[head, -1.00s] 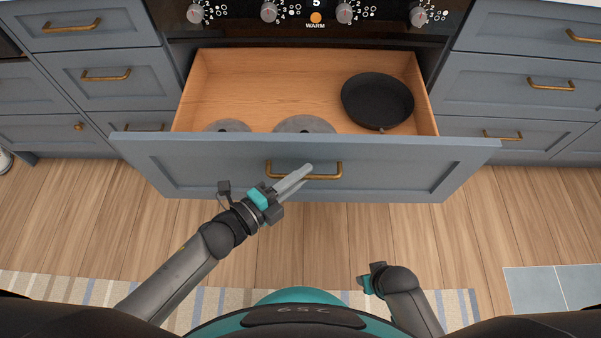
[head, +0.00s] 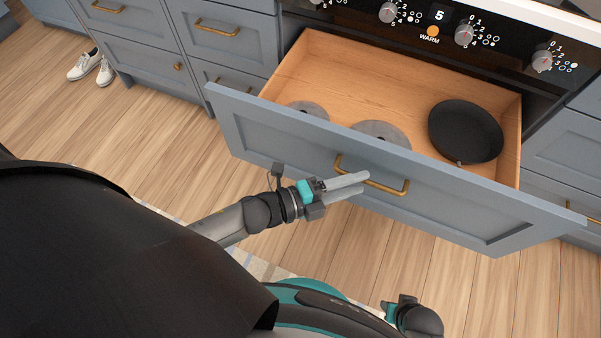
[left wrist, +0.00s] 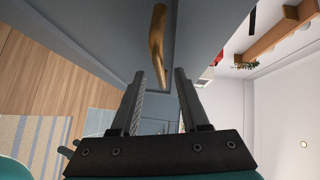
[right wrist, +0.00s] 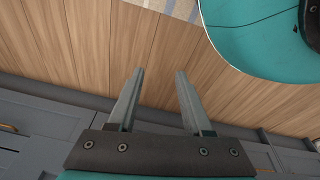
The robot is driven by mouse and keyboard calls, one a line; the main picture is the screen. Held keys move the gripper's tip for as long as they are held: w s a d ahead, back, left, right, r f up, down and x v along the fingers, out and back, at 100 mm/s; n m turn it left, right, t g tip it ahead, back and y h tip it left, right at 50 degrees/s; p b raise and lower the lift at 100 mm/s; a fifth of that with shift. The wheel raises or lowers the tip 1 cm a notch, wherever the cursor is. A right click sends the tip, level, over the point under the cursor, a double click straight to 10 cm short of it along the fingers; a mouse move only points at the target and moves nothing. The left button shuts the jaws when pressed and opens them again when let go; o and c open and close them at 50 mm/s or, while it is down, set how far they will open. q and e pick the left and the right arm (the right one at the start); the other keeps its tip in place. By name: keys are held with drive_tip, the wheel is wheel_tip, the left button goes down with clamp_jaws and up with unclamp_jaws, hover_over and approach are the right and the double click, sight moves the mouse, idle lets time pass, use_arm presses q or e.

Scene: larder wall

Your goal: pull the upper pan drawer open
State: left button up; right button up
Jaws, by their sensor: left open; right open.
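The upper pan drawer (head: 262,128) stands far out from under the oven, its wooden inside showing. Its brass handle (head: 398,188) sits mid-front; it also shows in the left wrist view (left wrist: 157,42). My left gripper (head: 364,183) is open at the handle, its fingers reaching over the handle's left half in the head view. In the left wrist view (left wrist: 171,72) the handle lies near the fingertips, closer to the left finger; contact cannot be told. My right gripper (right wrist: 160,75) is open and empty over the floor; in the head view its hand shows low right.
Inside the drawer are a black pan (head: 465,130) and two grey round lids (head: 380,132). The oven knobs (head: 464,34) are above. Closed blue drawers flank it. White shoes (head: 84,65) stand far left. The wooden floor in front is clear.

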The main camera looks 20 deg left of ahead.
use_arm(q)
drive_tip(key=p+v, duration=0.2)
drive_tip(key=v, duration=1)
use_arm(e)
drive_tip(key=s+d+f, duration=0.2)
drive_tip(key=s+f, duration=0.1)
drive_tip(key=shift+s+d, duration=0.25)
drive_tip(key=shift+d, duration=0.1)
use_arm(q)
drive_tip(key=shift+a, duration=0.15)
drive_tip(key=s+a+f+n+g+y+p, duration=0.1)
drive_tip(key=a+f+n+y, duration=0.5)
drive_tip(key=f, duration=0.3)
drive_tip(key=s+a+f+n+g+y+p, duration=0.1)
drive_tip(key=a+f+n+y, duration=0.35)
drive_tip(key=f+n, duration=0.4)
drive_tip(key=s+a+f+n+g+y+p, duration=0.1)
drive_tip(key=s+f+n+g, duration=0.6)
drive_tip(key=s+f, duration=0.3)
drive_tip(key=s+n, duration=0.1)
drive_tip(key=s, duration=0.2)
drive_tip(key=shift+s+f+n+y, duration=0.3)
drive_tip(key=shift+s+n+y, duration=0.05)
use_arm(e)
drive_tip(key=shift+h, duration=0.3)
drive_tip(key=s+d, duration=0.2)
drive_tip(key=s, duration=0.1)
drive_tip(key=s+d, duration=0.1)
drive_tip(key=s, duration=0.1)
drive_tip(key=shift+f, duration=0.25)
